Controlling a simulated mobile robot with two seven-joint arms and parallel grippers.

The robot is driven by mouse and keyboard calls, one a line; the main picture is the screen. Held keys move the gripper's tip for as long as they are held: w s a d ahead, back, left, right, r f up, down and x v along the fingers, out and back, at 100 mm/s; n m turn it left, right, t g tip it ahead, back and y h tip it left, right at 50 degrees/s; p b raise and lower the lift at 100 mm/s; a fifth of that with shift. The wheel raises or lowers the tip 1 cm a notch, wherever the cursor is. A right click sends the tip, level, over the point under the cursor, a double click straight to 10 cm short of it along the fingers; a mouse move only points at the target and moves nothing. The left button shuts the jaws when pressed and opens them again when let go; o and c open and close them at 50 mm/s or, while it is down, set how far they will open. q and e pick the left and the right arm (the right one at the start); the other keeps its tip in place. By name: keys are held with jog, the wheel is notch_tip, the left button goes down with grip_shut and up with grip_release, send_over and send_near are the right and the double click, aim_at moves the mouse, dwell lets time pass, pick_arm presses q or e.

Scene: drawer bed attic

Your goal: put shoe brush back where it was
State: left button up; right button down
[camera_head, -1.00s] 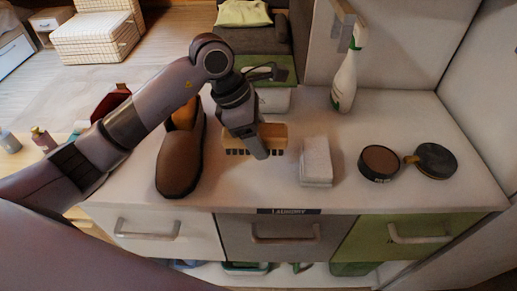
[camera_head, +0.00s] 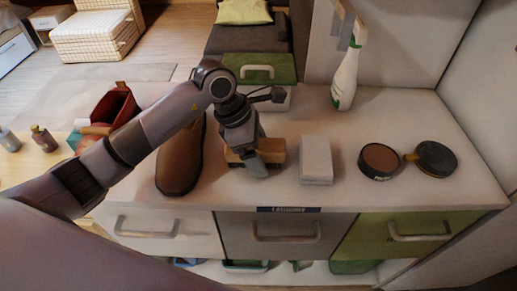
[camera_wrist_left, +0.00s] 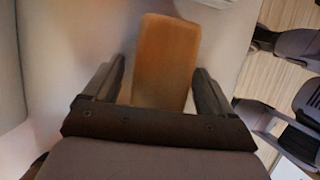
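The shoe brush (camera_head: 277,152), a block with a tan wooden back, is on the white counter (camera_head: 225,192), between the brown shoe (camera_head: 181,165) and a white block. My left gripper (camera_head: 250,165) points down over it and hides part of it. In the left wrist view the brush's wooden back (camera_wrist_left: 165,62) lies between the two fingers of my left gripper (camera_wrist_left: 160,75), with a gap on each side, so the gripper looks open around it. The bristles are mostly hidden. My right gripper is not in view.
To the right on the counter are the white block (camera_head: 316,160), a round polish tin (camera_head: 379,161) and a dark round item (camera_head: 436,158). A white and green spray bottle (camera_head: 346,78) stands behind. Drawers line the front. The counter's front right is clear.

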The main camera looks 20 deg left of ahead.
pick_arm(q)
jog(key=shift+r, duration=0.2)
jog(key=v, duration=1.2)
jog(key=shift+s+f, duration=0.1)
